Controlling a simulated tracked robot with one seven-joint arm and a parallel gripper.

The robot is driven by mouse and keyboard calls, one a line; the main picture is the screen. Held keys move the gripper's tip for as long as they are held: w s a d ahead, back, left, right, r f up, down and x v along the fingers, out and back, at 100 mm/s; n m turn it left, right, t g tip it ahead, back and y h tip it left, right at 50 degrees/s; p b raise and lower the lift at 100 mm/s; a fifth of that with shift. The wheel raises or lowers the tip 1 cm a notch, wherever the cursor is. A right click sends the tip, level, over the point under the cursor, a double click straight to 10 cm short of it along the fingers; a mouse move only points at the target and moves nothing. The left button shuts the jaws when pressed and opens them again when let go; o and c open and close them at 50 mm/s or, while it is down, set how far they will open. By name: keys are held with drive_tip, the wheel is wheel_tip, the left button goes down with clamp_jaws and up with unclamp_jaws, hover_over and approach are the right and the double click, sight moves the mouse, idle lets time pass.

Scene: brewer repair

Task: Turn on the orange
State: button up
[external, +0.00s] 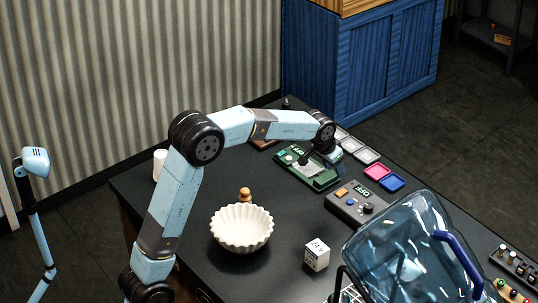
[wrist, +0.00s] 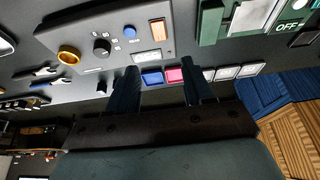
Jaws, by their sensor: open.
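The grey control box (external: 350,207) sits on the black table in the external view, with an orange switch (external: 341,192) at its left end. In the wrist view the orange switch (wrist: 157,30) stands beside a blue button (wrist: 129,32), a black knob (wrist: 102,47) and a gold ring (wrist: 68,57). My gripper (external: 336,157) is over the right end of the green device (external: 300,175), behind the control box and apart from it. In the wrist view my gripper (wrist: 160,72) is open and empty, its two dark fingers spread.
Pink (external: 376,171) and blue (external: 392,182) square trays lie beside the control box, with pale ones behind.

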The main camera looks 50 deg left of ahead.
sight(343, 190)
drive_tip(key=x, duration=1.2)
drive_tip(key=shift+f, duration=0.15)
clamp_jaws()
